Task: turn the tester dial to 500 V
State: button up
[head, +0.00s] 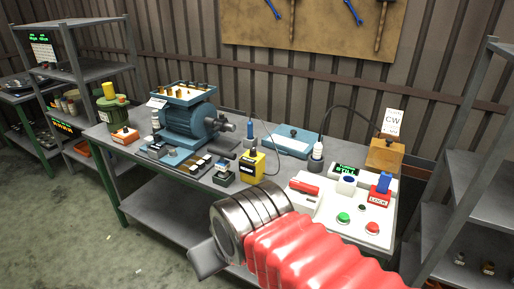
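A small yellow box (251,166) with a dark label on its front stands on the grey workbench (135,172), right of the blue motor. It may be the tester, but its dial and any voltage marks are too small to make out. My gripper (208,259) is at the bottom centre, at the end of my red ribbed arm. It is in front of the bench, below and left of the yellow box and apart from it. Only one grey finger-like part shows clearly, so its opening cannot be judged.
A blue motor (187,122) fills the bench's left-middle. A white panel (335,212) with green and red buttons lies at right, near a red LOCK block (380,190). Shelves stand at both sides.

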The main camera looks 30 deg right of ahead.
aim_at(253, 151)
jog(key=u, duration=0.05)
jog(key=i, duration=1)
jog(key=z, duration=0.05)
